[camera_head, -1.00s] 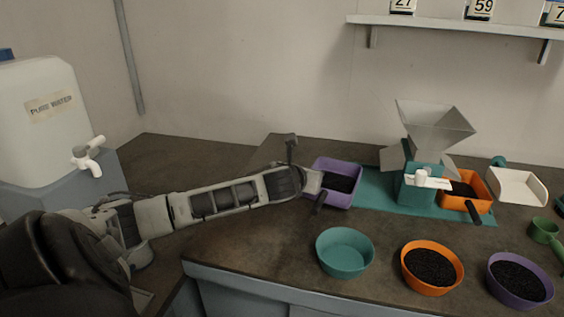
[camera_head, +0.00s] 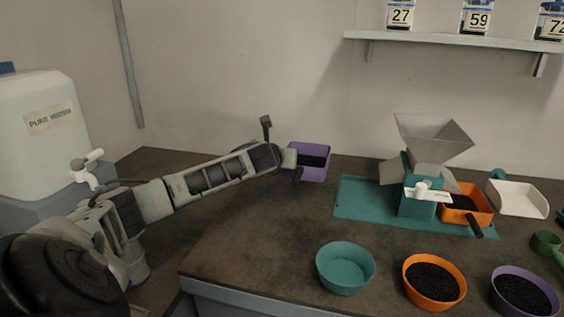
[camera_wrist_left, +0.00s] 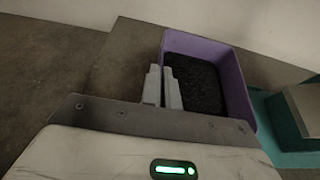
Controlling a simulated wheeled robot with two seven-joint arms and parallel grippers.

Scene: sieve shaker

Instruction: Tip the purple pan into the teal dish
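The purple pan (camera_head: 322,175) is a square tray with dark grains inside and a dark handle. My left gripper (camera_head: 291,159) holds it at its left wall, apparently just above the bench. In the left wrist view, the two grey fingers (camera_wrist_left: 163,88) are close together at the near left wall of the pan (camera_wrist_left: 237,95), with the grains lying in it. The teal dish (camera_head: 345,270) is a round empty bowl near the bench's front edge, to the right of and nearer than the pan. My right gripper is not in view.
A teal machine (camera_head: 417,201) with a hopper stands on a teal mat (camera_head: 365,200), with an orange pan (camera_head: 478,205) beside it. Orange (camera_head: 410,283) and purple (camera_head: 497,294) bowls of grains stand right of the dish. The bench between pan and dish is clear.

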